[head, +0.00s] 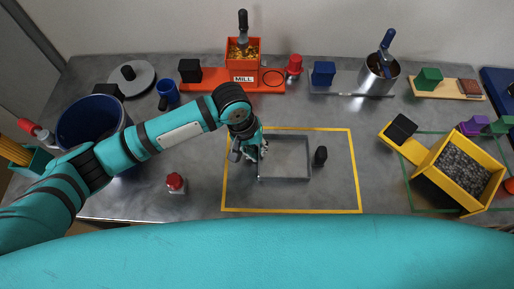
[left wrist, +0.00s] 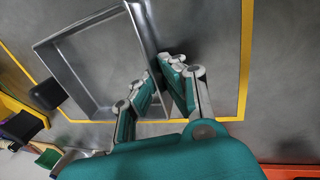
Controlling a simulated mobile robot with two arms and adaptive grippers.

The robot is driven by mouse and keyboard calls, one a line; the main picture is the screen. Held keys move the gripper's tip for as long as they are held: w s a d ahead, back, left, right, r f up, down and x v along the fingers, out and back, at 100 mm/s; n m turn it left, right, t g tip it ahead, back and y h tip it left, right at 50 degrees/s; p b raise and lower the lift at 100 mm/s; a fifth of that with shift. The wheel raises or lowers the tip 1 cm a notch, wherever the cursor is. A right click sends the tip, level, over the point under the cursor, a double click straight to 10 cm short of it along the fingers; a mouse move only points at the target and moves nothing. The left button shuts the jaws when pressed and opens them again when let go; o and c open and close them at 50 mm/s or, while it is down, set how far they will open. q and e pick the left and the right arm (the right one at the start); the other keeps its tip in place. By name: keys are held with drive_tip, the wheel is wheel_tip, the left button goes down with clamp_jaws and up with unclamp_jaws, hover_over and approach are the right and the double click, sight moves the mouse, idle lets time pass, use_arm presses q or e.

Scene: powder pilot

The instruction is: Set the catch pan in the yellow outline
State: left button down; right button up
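The catch pan (head: 285,179) is a shallow square grey metal pan with a black knob on its right side. It sits within the yellow outline (head: 356,175) on the grey bench, near the outline's middle and upper part, with bare bench around it inside the lines. My left gripper (head: 257,152) is at the pan's left wall. In the left wrist view the pan (left wrist: 95,62) shows its open inside. My right gripper is not in view.
A red-capped item (head: 176,183) stands left of the outline. The orange mill (head: 243,57) and a steel cup (head: 379,75) stand behind. A yellow bin of grey pellets (head: 442,184) is at the right, a dark blue bucket (head: 88,122) at the left.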

use_arm(q)
drive_tip(key=c, duration=1.5)
unclamp_jaws()
drive_tip(key=v, duration=1.2)
drive_tip(key=shift+r, duration=0.1)
